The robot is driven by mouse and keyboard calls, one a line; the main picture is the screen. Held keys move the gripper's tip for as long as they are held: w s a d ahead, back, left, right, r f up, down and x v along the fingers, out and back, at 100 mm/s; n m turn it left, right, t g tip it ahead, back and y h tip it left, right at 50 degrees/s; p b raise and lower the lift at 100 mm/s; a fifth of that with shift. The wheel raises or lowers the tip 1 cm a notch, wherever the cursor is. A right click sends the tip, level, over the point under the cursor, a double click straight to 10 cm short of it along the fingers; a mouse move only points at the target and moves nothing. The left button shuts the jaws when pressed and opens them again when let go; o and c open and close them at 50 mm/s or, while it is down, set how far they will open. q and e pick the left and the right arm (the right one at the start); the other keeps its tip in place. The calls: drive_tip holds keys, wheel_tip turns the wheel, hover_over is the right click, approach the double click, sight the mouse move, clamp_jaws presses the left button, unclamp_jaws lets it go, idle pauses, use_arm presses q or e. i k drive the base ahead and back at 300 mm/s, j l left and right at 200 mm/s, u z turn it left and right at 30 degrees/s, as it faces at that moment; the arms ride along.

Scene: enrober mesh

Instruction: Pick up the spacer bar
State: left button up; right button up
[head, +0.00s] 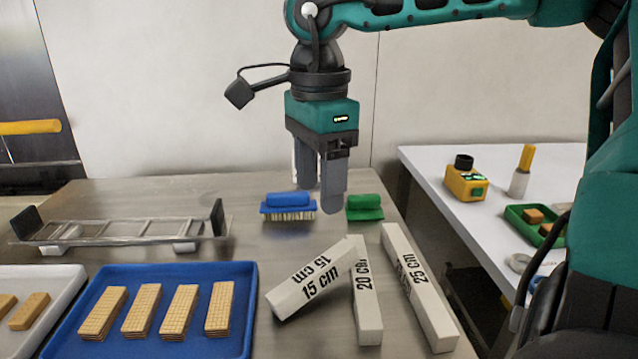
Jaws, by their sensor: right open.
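Three white spacer bars lie on the steel table, each with black printing. The 15 cm bar (312,279) lies slanted, its far right end on or against the 20 cm bar (367,305). The 25 cm bar (418,290) lies apart to the right, slanting towards the front right. The task does not say which bar is meant. My right gripper (322,196) is open and empty, pointing down above the table, beyond the bars in the picture. My left gripper is out of view.
A blue brush (288,206) and a green scraper-like tool (364,207) lie near my right gripper. A blue tray (250,300) with wafers is at left, a metal rack (120,232) behind it. A white side table (430,165) stands right, across a gap.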

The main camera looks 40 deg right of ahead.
sight(293, 293)
drive_tip(key=k+j, duration=0.35)
drive_tip(key=j, duration=0.15)
drive_tip(key=k+j, duration=0.4)
drive_tip(key=j, duration=0.1)
